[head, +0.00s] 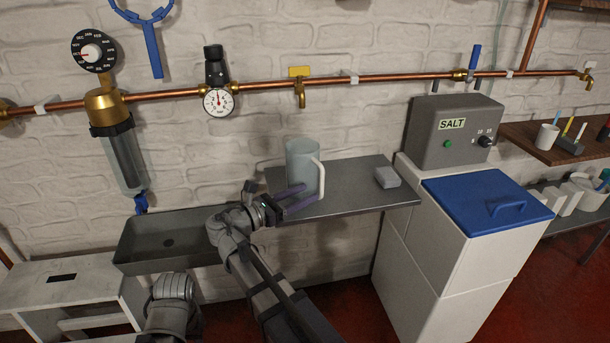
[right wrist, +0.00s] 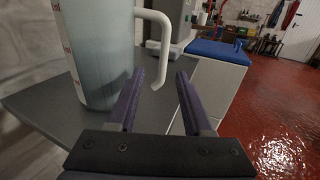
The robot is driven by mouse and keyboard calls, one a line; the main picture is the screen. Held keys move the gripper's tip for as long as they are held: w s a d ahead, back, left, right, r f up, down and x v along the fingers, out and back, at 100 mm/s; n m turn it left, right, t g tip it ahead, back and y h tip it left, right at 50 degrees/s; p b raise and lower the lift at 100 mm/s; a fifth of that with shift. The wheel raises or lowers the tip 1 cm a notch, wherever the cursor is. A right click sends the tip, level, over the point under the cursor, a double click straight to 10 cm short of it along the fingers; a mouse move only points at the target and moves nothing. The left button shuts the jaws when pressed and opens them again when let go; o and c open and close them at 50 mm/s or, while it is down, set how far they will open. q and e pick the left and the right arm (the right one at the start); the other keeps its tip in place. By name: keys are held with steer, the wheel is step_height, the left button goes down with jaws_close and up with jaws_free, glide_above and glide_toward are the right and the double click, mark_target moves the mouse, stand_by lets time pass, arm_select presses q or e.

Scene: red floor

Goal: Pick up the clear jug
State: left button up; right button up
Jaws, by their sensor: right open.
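The clear jug (head: 302,162) stands upright on the grey shelf (head: 350,183), with its pale handle toward the right. My right gripper (head: 311,193) is open, its two purple fingers low beside the jug's near side. In the right wrist view the jug (right wrist: 98,50) fills the upper left, with red marks on its side. Its white handle (right wrist: 163,45) hangs just above and beyond the open fingers (right wrist: 160,74), with nothing held between them. I cannot tell whether a finger touches the jug. My left gripper is out of view.
A small grey block (head: 387,177) lies on the shelf's right part. A grey sink tray (head: 150,243) is to the left. The white cabinet with a blue lid (head: 470,205) and the SALT box (head: 445,135) stand right. A copper pipe with a brass tap (head: 300,92) runs above.

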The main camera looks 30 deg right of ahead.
mark_target(321, 194)
steer(key=shift+w+d+r, duration=0.1)
steer(key=shift+w+d, duration=0.05)
steer(key=shift+d, duration=1.4)
steer(key=shift+w+d+r, duration=0.1)
steer(key=shift+w+d, duration=0.05)
steer(key=shift+d, duration=1.35)
steer(key=shift+c, duration=0.4)
jaws_close()
